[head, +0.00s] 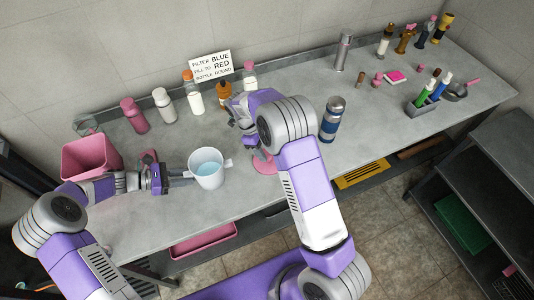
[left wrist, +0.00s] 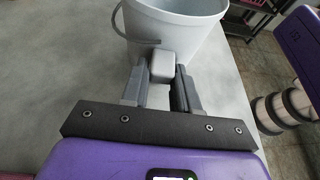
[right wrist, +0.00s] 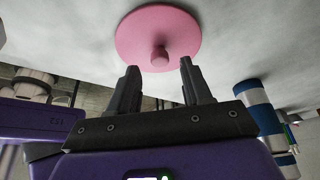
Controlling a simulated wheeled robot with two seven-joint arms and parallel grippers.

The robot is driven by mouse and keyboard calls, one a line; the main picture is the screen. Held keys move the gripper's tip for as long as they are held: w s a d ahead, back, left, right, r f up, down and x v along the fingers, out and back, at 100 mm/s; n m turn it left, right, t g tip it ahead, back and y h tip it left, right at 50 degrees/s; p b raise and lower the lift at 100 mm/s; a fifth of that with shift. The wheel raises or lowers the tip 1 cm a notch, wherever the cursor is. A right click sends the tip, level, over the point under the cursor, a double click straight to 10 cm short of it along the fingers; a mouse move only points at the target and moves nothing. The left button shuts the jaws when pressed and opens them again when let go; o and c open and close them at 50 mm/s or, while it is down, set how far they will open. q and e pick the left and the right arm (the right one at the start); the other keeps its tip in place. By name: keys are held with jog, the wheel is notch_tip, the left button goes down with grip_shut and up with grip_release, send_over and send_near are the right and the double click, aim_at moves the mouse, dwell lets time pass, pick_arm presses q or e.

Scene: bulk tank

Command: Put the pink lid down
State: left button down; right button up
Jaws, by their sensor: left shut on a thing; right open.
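The pink lid (right wrist: 158,34) lies flat on the grey counter, its small knob (right wrist: 160,57) facing my right gripper. In the head view the lid (head: 264,163) is partly hidden behind my right arm. My right gripper (right wrist: 158,75) is open, with its fingertips on either side of and just short of the knob, and nothing between them. My left gripper (left wrist: 160,68) is shut on the side grip block of the white bucket (left wrist: 178,25). In the head view the bucket (head: 207,170) stands upright on the counter with bluish liquid inside.
A pink bin (head: 90,157) stands at the left end. Several bottles, including a pink one (head: 134,115), line the back by a sign (head: 211,65). A blue-banded flask (head: 331,119) stands right of my right arm. Pens and small items are further right.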

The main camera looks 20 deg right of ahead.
jog(key=v, duration=0.9)
jog(key=shift+r, duration=0.15)
pick_arm(q)
jog(key=c, duration=0.8)
grip_release()
